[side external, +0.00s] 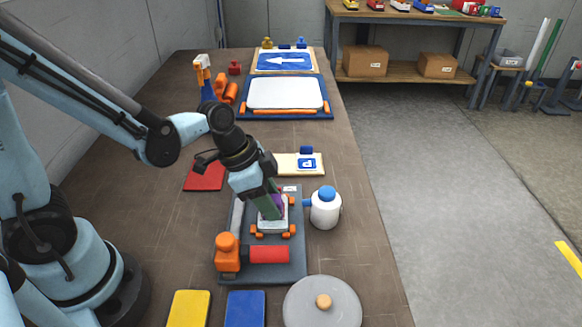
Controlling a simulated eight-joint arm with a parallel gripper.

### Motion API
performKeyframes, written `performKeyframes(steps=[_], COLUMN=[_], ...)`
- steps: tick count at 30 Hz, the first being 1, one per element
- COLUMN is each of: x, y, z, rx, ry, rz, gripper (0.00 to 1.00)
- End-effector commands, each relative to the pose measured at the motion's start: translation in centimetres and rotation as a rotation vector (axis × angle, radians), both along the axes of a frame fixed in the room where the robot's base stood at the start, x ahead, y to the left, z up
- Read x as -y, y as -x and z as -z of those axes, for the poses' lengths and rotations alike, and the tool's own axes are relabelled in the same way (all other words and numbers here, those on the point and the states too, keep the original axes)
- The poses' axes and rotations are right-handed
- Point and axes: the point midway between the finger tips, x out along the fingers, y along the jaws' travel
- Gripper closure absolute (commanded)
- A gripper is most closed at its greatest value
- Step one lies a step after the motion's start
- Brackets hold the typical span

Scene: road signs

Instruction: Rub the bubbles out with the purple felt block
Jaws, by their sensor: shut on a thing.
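My gripper (268,207) points down over a small pale panel (272,226) in the middle of the table. It is shut on the purple felt block (279,203), of which only a narrow strip shows beside the green fingers. The block is at or just above the panel; I cannot tell whether they touch. The panel lies on a dark grey board (293,270), between orange clamps. Bubbles are too small to make out, and the gripper hides part of the panel.
An orange-and-red roller tool (268,254) lies on the board's near end. A white bottle with a blue cap (325,208) stands close right. A round grey lid (322,303), yellow block (188,309) and blue block (245,309) are nearer. A white panel in a blue frame (286,93) lies behind.

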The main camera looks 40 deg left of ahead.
Motion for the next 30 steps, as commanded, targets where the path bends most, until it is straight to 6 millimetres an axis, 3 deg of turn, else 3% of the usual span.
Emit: performKeyframes(steps=[30], x=[-0.1], y=[0.2], z=[-0.1], rx=[0.0], ry=[0.0], rz=[0.001], gripper=[0.83])
